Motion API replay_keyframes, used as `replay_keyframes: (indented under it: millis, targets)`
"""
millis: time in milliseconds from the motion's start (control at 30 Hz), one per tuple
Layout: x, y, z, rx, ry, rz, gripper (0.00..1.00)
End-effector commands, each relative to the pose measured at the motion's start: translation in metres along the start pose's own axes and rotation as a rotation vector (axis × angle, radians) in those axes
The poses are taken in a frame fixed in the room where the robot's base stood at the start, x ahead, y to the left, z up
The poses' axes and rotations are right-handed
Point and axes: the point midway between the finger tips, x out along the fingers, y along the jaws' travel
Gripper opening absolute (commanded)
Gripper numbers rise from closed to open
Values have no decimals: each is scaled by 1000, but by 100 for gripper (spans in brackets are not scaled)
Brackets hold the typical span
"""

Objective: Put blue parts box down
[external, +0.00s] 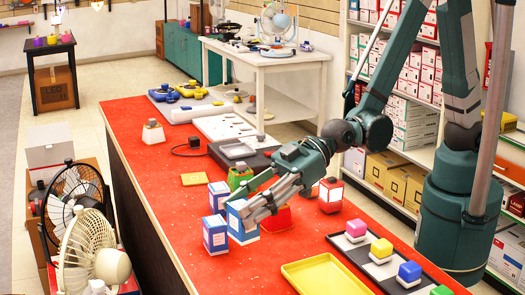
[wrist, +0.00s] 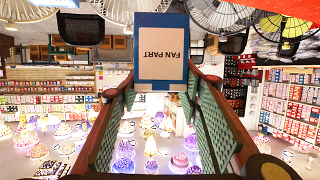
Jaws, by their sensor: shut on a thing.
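A blue parts box with a white label (external: 241,222) is held at the tips of my gripper (external: 252,210) above or on the red counter (external: 290,262). In the wrist view the box (wrist: 161,45), labelled "FAN PART", sits between the two fingertips (wrist: 160,82). My gripper is shut on it. I cannot tell whether its base touches the counter. Two other blue boxes stand close by on the counter: one (external: 215,234) just left of the held box, and one (external: 218,196) behind it.
A red box (external: 277,217) is beside my gripper, and a red lantern-like box (external: 331,195) is to its right. A green box (external: 240,177) stands behind. A yellow tray (external: 325,275) and a dark tray with coloured blocks (external: 381,250) lie in front and right.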

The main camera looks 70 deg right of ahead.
Motion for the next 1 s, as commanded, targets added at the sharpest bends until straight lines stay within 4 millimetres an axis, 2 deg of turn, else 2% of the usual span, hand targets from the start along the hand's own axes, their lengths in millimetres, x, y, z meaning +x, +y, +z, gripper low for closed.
replay_keyframes:
  millis: [467,767,1000]
  targets:
    - [-18,0,-49,0,0,0,23]
    - [-17,61,-47,23,-2,60,23]
    - [-21,127,-45,46,-3,124,23]
